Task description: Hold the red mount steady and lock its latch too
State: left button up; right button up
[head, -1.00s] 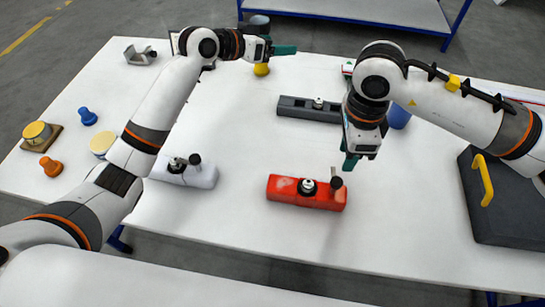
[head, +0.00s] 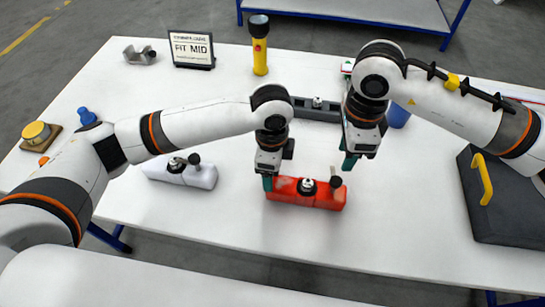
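The red mount (head: 318,197) lies on the white table at the front middle. A dark round fitting with a metal top (head: 307,186) sits on it, and a dark knob (head: 336,182), perhaps its latch, stands at its right end. My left gripper (head: 267,183) points down at the mount's left end; whether it touches is unclear. Its finger opening is hidden. My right gripper (head: 349,162) hangs just behind and above the mount's right end, apparently apart from the knob. Its fingers overlap, so the opening is unclear.
A white mount (head: 183,173) stands to the left and a dark grey mount (head: 318,110) behind. A sign reading "FIT MID" (head: 192,50) and a yellow flashlight (head: 260,50) stand at the back. A dark case with a yellow handle (head: 505,205) is at right. The front strip is clear.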

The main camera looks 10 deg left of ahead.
pick_arm(q)
notch_tip(320, 180, down, 9)
dwell(0.3)
jog(key=shift+c, duration=0.2)
